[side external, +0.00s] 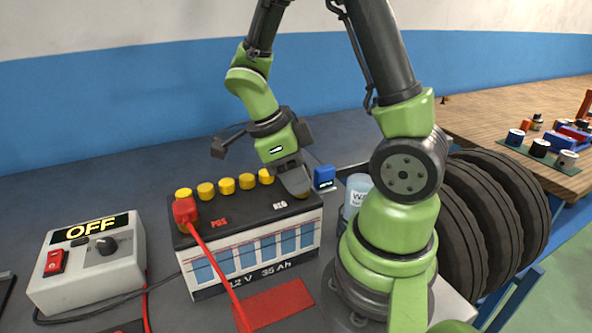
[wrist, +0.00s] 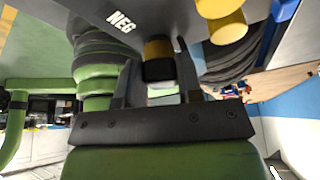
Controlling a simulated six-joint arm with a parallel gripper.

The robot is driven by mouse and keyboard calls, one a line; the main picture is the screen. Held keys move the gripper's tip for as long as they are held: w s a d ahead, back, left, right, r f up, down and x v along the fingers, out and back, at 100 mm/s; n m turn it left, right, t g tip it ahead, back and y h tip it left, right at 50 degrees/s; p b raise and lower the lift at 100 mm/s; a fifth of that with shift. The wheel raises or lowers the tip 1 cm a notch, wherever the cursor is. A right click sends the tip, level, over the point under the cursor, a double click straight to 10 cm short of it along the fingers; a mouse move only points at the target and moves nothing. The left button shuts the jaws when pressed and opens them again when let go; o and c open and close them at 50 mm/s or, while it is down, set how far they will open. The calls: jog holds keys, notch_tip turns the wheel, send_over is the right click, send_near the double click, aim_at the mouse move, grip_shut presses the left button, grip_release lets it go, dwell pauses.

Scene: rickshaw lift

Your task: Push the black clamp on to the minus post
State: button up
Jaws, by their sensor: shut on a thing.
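My gripper (side external: 297,186) points down at the right end of the battery's top, by the NEG label. In the wrist view its two fingers (wrist: 158,85) are shut on the black clamp (wrist: 158,71), a small dark block. A dull brass-brown round part (wrist: 158,48) shows directly beyond the clamp; I cannot tell whether it is the minus post or how far the clamp sits on it. The battery (side external: 243,225) is black on top with a blue-and-white front. In the side view my gripper hides the clamp and the minus post.
A red clamp (side external: 185,211) with a red cable sits at the POS end. Several yellow caps (side external: 227,186) line the battery's back edge. A blue block (side external: 324,177) and a pale bottle (side external: 357,190) stand at the right. A grey box reading OFF (side external: 88,262) stands left.

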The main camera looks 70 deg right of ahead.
jog(key=shift+f, duration=0.15)
jog(key=o, duration=1.2)
jog(key=shift+r, duration=3.5)
